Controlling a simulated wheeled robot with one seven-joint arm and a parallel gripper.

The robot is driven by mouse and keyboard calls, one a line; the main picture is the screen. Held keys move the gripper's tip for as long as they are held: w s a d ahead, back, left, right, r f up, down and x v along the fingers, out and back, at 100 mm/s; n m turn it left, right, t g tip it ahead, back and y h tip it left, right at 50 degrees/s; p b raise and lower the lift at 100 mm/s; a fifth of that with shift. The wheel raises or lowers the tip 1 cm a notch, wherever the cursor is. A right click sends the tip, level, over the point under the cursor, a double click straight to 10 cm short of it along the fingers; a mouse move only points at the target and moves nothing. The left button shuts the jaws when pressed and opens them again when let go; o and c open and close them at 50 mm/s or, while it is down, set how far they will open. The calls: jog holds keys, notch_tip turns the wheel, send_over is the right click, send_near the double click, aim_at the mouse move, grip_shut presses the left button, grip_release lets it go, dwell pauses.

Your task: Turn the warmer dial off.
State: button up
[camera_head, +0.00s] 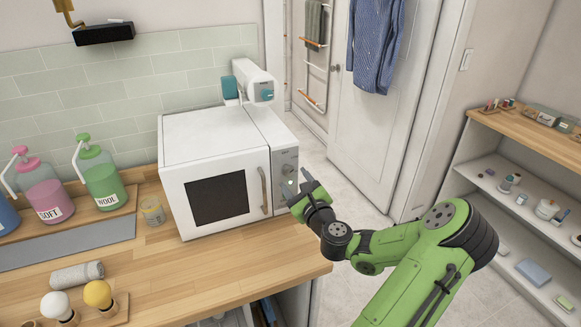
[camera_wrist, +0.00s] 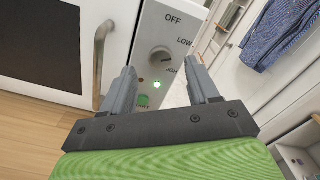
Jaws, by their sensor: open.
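The towel warmer (camera_head: 215,155) is a white box like a microwave, standing on the wooden counter with its door shut. Its control panel (camera_wrist: 172,25) is at the right of the door handle. In the head view my gripper (camera_head: 304,182) partly hides the panel's lower part.
A white and teal device (camera_head: 248,82) stands on or behind the warmer. Pink SOFT (camera_head: 42,190) and green WOOL (camera_head: 103,180) bottles and a small jar (camera_head: 152,210) stand on the counter (camera_head: 215,270) at the left. Shelves (camera_head: 515,215) are at the right; the floor between is clear.

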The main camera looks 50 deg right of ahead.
aim_at(288, 173)
jog(key=x, duration=0.4)
jog(key=shift+w+d+p, duration=0.1)
jog(key=shift+w+p, duration=0.05)
jog(key=shift+p, duration=0.15)
jog(key=c, duration=1)
jog(key=shift+n, duration=0.4)
jog(key=n+b, duration=0.4)
jog(key=n, duration=0.1)
jog(key=shift+f+n, duration=0.2)
jog(key=shift+n, duration=0.1)
jog(key=n+b, duration=0.5)
jog(key=shift+n, duration=0.3)
jog(key=o, duration=1)
jog(key=shift+r, duration=0.1)
